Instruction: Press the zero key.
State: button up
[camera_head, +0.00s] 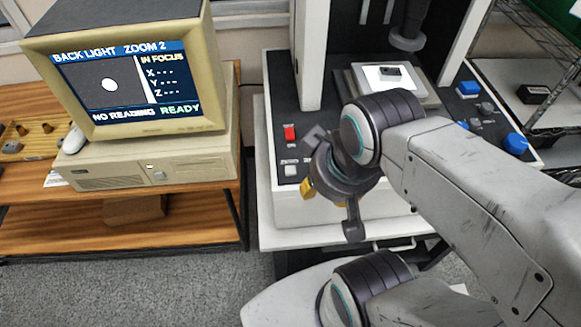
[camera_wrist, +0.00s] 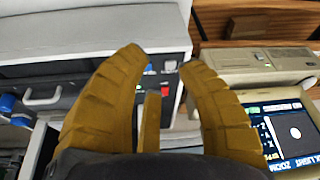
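The measuring machine's dark front panel (camera_head: 268,103) carries a red switch (camera_head: 290,132) and a pale key (camera_head: 290,170) below it. A label starting with "Z" shows right of the pale key, but my gripper hides the rest, so I cannot make out the zero key itself. My gripper (camera_head: 318,193) hangs in front of the panel, right of the pale key. In the wrist view my gripper (camera_wrist: 163,60) has yellow fingers with tips apart and nothing held. Small green and white spots on the machine show near the tips, too blurred to name.
A monitor (camera_head: 130,75) on the left desk reads "BACK LIGHT ZOOM 2", "IN FOCUS", "NO READING", "READY", with dashes for X, Y and Z. Blue knobs (camera_head: 515,143) sit at right. Carpet (camera_head: 130,270) is clear at lower left.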

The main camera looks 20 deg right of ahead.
grip_shut()
dwell(0.9)
jog(key=c, duration=0.5)
grip_release()
